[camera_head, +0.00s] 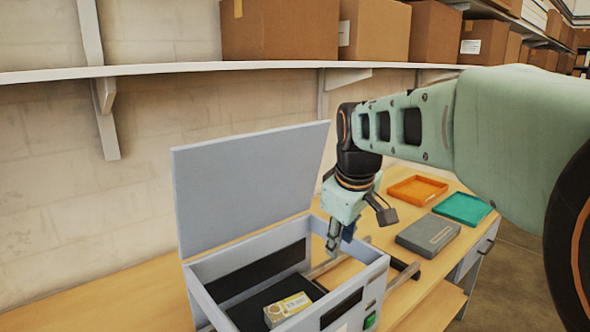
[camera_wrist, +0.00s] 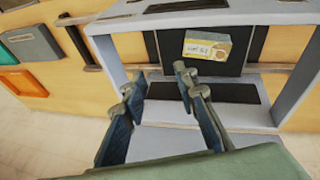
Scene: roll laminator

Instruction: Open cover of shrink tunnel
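The shrink tunnel (camera_head: 365,282) is a light grey box on the wooden bench. Its flat grey cover (camera_head: 250,185) stands raised, tilted back from the rear edge, and the top is open. A small labelled package (camera_head: 287,308) lies inside on a dark surface; it also shows in the wrist view (camera_wrist: 208,46). My gripper (camera_head: 340,240) is above the right part of the tunnel, to the right of the raised cover. In the wrist view the two fingers (camera_wrist: 161,78) are spread apart with nothing held between them. Whether a finger touches the tunnel or cover I cannot tell.
An orange tray (camera_head: 417,190), a teal tray (camera_head: 463,208) and a grey box (camera_head: 428,235) sit on the bench (camera_head: 130,295) to the right. A wall shelf (camera_head: 150,70) with cardboard boxes (camera_head: 280,30) runs above. The bench left of the tunnel is clear.

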